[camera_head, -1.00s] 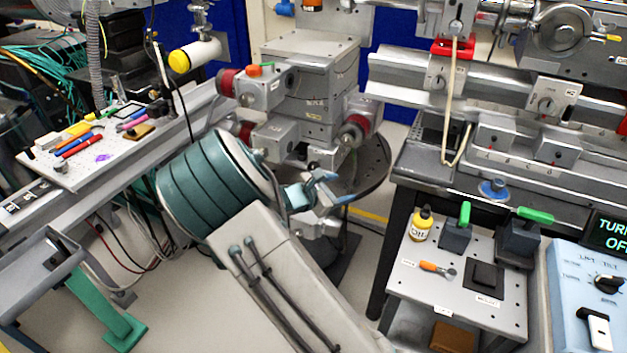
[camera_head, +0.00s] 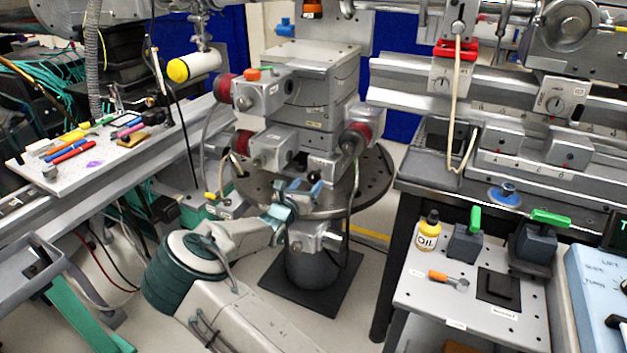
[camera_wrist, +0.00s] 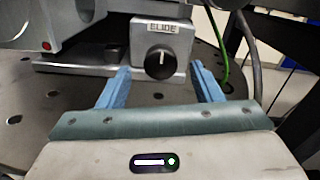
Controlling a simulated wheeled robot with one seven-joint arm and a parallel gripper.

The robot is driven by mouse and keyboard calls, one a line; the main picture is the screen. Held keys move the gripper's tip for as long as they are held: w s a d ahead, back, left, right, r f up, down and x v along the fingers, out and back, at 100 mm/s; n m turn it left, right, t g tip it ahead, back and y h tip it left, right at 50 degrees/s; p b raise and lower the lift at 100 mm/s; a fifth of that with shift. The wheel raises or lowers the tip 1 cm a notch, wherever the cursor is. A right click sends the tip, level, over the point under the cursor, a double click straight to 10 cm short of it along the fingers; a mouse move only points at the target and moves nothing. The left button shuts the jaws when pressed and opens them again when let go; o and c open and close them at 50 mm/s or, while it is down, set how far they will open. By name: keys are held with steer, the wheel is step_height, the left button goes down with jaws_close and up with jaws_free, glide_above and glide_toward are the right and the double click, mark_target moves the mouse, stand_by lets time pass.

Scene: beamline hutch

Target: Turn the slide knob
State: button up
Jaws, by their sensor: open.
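The slide knob (camera_wrist: 160,62) is a round black knob with a white pointer line that stands upright. It sits on a grey block under a label reading SLIDE (camera_wrist: 162,27). My gripper (camera_wrist: 161,72) is open, with one blue finger on each side of the knob in the wrist view. Gaps show between the fingers and the knob, and nothing is held. How far the fingertips reach along the knob's depth I cannot tell. In the head view my gripper (camera_head: 306,187) is at the foot of the grey stage stack (camera_head: 310,95), where the knob is small and partly hidden.
The stack stands on a round plate with holes (camera_head: 372,180). Red-ended knobs (camera_head: 243,143) and cables are close to my arm. A green cable (camera_wrist: 222,50) hangs right of the fingers. A side table (camera_head: 455,300) with an oil bottle (camera_head: 427,230) stands at the right.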

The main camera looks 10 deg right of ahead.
mark_target(312, 179)
steer(key=x, duration=0.5)
steer(key=shift+w+d+b, duration=0.1)
steer(key=shift+w+b, duration=0.05)
steer(key=shift+b, duration=0.15)
steer(key=c, duration=1)
